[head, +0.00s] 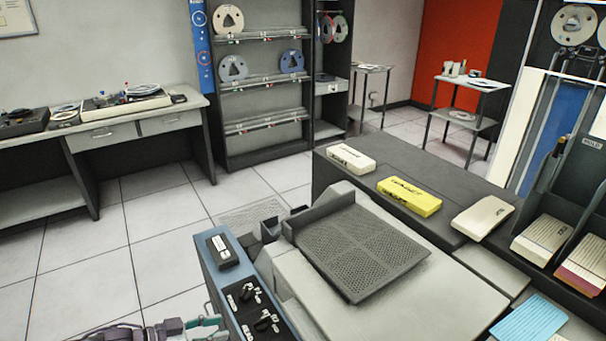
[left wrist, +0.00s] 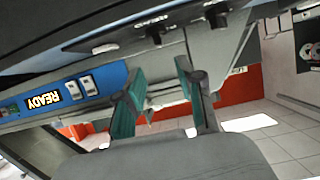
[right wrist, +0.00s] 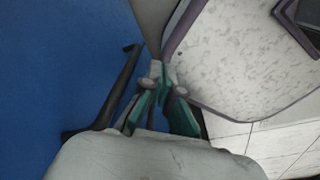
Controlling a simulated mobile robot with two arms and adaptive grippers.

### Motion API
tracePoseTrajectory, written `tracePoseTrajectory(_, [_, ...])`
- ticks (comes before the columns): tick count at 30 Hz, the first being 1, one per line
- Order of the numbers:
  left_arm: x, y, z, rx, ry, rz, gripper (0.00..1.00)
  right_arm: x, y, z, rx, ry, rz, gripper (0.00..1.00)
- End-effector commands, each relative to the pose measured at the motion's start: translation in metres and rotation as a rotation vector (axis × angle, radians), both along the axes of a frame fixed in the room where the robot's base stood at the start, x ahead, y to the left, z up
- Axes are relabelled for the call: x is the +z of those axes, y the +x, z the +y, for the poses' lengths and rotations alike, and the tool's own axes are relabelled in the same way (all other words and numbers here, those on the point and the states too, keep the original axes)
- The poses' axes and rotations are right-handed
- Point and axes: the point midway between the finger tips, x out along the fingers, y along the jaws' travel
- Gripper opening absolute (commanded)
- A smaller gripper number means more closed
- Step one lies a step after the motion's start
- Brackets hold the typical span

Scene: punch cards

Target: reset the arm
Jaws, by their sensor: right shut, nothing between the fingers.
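My left gripper (head: 190,328) shows at the bottom edge of the head view, partly cut off, left of the blue-fronted card machine. In the left wrist view its two fingers with teal pads (left wrist: 162,95) stand apart with nothing held between them. A blue panel (left wrist: 75,92) with a lit READY sign and white switches lies beyond them. My right gripper (right wrist: 160,82) shows only in the right wrist view. Its teal-padded fingers are together and empty, close to a blue surface (right wrist: 55,75) with a dark bar. My right arm is not in the head view.
The card machine (head: 228,290) has a perforated tray (head: 362,245) on top. White (head: 350,158), yellow (head: 409,196) and cream (head: 483,217) card boxes stand on the dark counter. A desk (head: 140,120) stands at left. Tiled floor (head: 90,255) between is clear.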

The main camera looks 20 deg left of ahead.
Motion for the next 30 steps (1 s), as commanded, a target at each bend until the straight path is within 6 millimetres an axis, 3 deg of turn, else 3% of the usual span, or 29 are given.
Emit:
tracePoseTrajectory(4, [-0.014, 0.006, 0.002, 0.026, 0.018, -0.004, 0.38, 0.0, 0.0, 0.0, 0.0, 0.0, 0.0, 0.0])
tracePoseTrajectory(7, [-0.047, 0.015, 0.007, 0.088, 0.064, -0.007, 0.38, 0.0, 0.0, 0.0, 0.0, 0.0, 0.0, 0.0])
tracePoseTrajectory(11, [-0.118, 0.016, 0.02, 0.223, 0.163, 0.034, 0.38, 0.0, 0.0, 0.0, 0.0, 0.0, 0.0, 0.0])
tracePoseTrajectory(14, [-0.176, -0.002, 0.029, 0.32, 0.242, 0.107, 0.38, 0.0, 0.0, 0.0, 0.0, 0.001, 0.0, 0.0])
tracePoseTrajectory(17, [-0.228, -0.033, 0.032, 0.394, 0.306, 0.202, 0.38, 0.0, 0.0, 0.001, 0.0, 0.001, 0.0, 0.0])
tracePoseTrajectory(21, [-0.291, -0.09, 0.025, 0.463, 0.377, 0.352, 0.38, 0.0, 0.0, 0.001, -0.001, 0.001, 0.0, 0.0])
tracePoseTrajectory(26, [-0.347, -0.166, 0.004, 0.502, 0.436, 0.533, 0.38, 0.0, 0.0, 0.001, 0.0, 0.001, 0.0, 0.0])
tracePoseTrajectory(30, [-0.383, -0.237, -0.026, 0.509, 0.472, 0.691, 0.38, 0.0, 0.0, 0.001, 0.0, 0.001, -0.001, 0.0])
